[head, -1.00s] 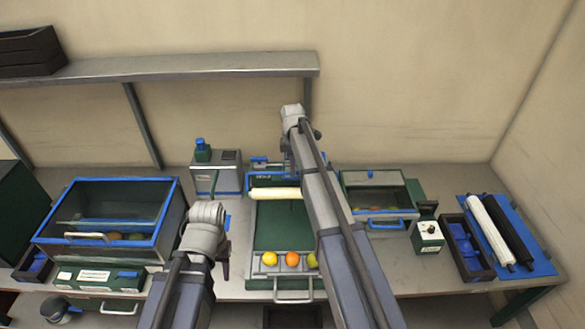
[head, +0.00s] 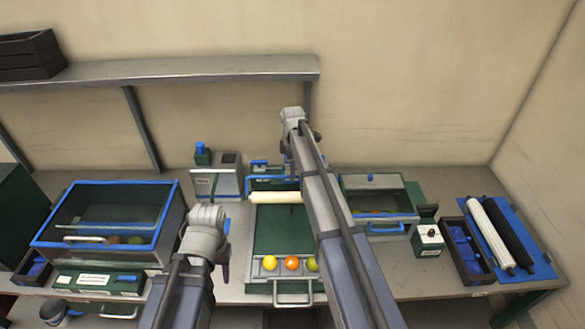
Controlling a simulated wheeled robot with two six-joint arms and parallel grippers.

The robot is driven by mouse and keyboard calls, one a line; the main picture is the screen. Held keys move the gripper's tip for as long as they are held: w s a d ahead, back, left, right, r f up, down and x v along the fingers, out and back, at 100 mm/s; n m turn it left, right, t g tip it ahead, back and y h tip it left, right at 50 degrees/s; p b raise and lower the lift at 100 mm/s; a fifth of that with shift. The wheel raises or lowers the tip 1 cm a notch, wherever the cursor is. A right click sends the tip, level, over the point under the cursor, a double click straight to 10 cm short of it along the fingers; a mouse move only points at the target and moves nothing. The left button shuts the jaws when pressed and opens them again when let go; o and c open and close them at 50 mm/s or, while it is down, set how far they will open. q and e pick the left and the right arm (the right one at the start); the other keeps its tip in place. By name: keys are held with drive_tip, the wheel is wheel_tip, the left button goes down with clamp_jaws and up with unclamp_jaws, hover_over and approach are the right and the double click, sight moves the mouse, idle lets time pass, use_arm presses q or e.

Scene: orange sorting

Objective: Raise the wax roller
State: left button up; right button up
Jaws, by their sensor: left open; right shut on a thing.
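The cream wax roller (head: 273,197) lies level across the back of the green bed (head: 278,228) of the middle machine, below a blue frame (head: 262,179). Its right end is hidden behind my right arm. My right gripper (head: 302,142) is at the back of this machine, above and right of the visible roller. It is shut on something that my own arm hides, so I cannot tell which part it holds. My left gripper (head: 222,262) is open and empty, left of the machine and apart from the roller.
Yellow, orange and green fruits (head: 291,263) sit in the machine's front tray. A blue-rimmed glass-sided box (head: 176,208) stands at left, a smaller bin (head: 412,212) right of my arm. A white roller (head: 490,233) and a black one lie on a blue mat (head: 537,252).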

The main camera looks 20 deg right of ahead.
use_arm(q)
wheel_tip(320, 180, up, 8)
drive_tip(key=p, duration=0.7)
drive_tip(key=shift+f, duration=0.25)
use_arm(e)
wheel_tip(320, 180, up, 8)
drive_tip(key=shift+s+f, duration=0.25)
drive_tip(key=shift+s, duration=0.05)
drive_tip(key=shift+a, duration=0.1)
use_arm(q)
wheel_tip(320, 180, down, 22)
drive_tip(key=b, duration=2.2)
use_arm(e)
drive_tip(key=s+a+f+m, duration=0.3)
drive_tip(key=s+a+f, duration=0.3)
drive_tip(key=s, duration=0.5)
drive_tip(key=s+a+f+m, duration=0.4)
drive_tip(key=s+a+f, duration=0.2)
drive_tip(key=s, duration=0.5)
drive_tip(key=s+a+f+m+g+h, duration=0.1)
drive_tip(key=s+a+f+m, duration=0.3)
drive_tip(key=s+f, duration=0.6)
drive_tip(key=shift+s+a, duration=0.4)
drive_tip(key=shift+a, duration=0.75)
use_arm(q)
drive_tip(key=shift+o, duration=0.2)
